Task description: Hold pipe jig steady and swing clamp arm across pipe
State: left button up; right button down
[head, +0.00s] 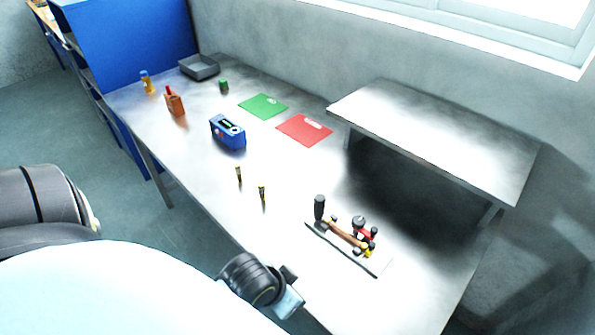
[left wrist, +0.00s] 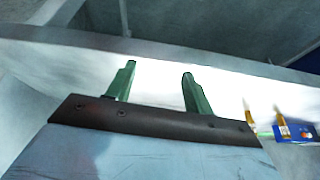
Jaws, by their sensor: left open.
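The pipe jig (head: 375,266) is a pale flat plate at the near right of the table. A brown pipe (head: 343,233) lies along it. A thick black upright handle (head: 319,207) stands at its left end. Red, yellow and black clamp parts (head: 366,233) sit at its right end; I cannot tell the clamp arm's exact position. My left gripper (head: 290,297) is at the table's near edge, left of the jig and apart from it. In the left wrist view its two green fingers (left wrist: 157,72) are spread, with nothing between them. My right gripper is not in view.
Two small yellow-and-black pieces (head: 262,192) stand left of the jig. Beyond are a blue device (head: 228,132), green mat (head: 264,106), red mat (head: 304,130), orange item (head: 175,102) and grey tray (head: 199,67). A raised shelf (head: 440,130) overhangs behind the jig.

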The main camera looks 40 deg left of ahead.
aim_at(323, 197)
pick_arm(q)
jog(key=w+r+t, duration=0.1)
jog(key=w, duration=0.1)
jog(key=w+a+r+n+t, duration=0.1)
jog(key=w+r+t, duration=0.1)
jog(key=w+a+r+t+p, duration=0.1)
jog(key=w, duration=0.1)
jog(key=shift+w+a+r, duration=0.2)
jog(key=shift+w+r, duration=0.15)
jog(key=shift+r, duration=0.05)
jog(key=w+a+r+n+t+y, duration=0.2)
jog(key=w+a+r+t, duration=0.2)
jog(key=w, duration=0.1)
jog(key=shift+t, duration=0.3)
jog(key=x, duration=1.3)
jog(key=shift+s+a+f, duration=0.1)
jog(key=shift+a+f, duration=0.15)
jog(key=shift+a, duration=0.05)
grip_shut()
jog(key=shift+c, duration=0.4)
grip_release()
jog(key=shift+c, duration=0.2)
